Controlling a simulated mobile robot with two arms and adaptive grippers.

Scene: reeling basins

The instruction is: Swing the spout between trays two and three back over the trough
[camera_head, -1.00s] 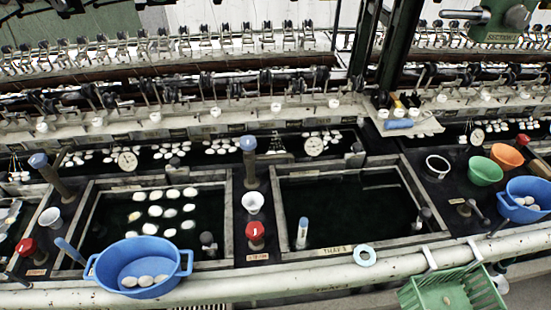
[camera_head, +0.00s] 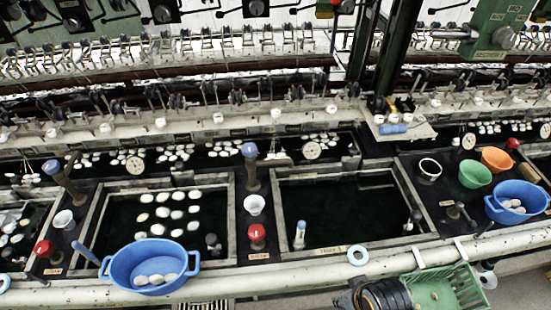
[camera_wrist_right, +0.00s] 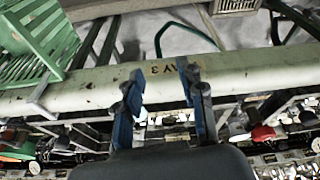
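The spout (camera_head: 252,172) between the two middle trays appears as a dark upright post with a blue top, standing on the dark strip. Which way its outlet points is unclear. The trough (camera_head: 228,158) is the long dark water channel behind the trays, with white cocoons in it. The left tray (camera_head: 120,212) holds cocoons; the right one, labelled tray 3 (camera_head: 345,210), shows dark water. My right gripper (camera_wrist_right: 160,80) has blue fingertips apart with nothing between them, above the white front rail. In the head view only a dark ribbed part of it shows, at the bottom edge. My left gripper is out of view.
A white cup (camera_head: 255,205) and red knob (camera_head: 257,232) stand in front of the spout. A blue basin (camera_head: 150,262) sits at the front rail (camera_head: 230,283). A green crate (camera_head: 445,287) hangs at right; green and orange bowls stand beyond.

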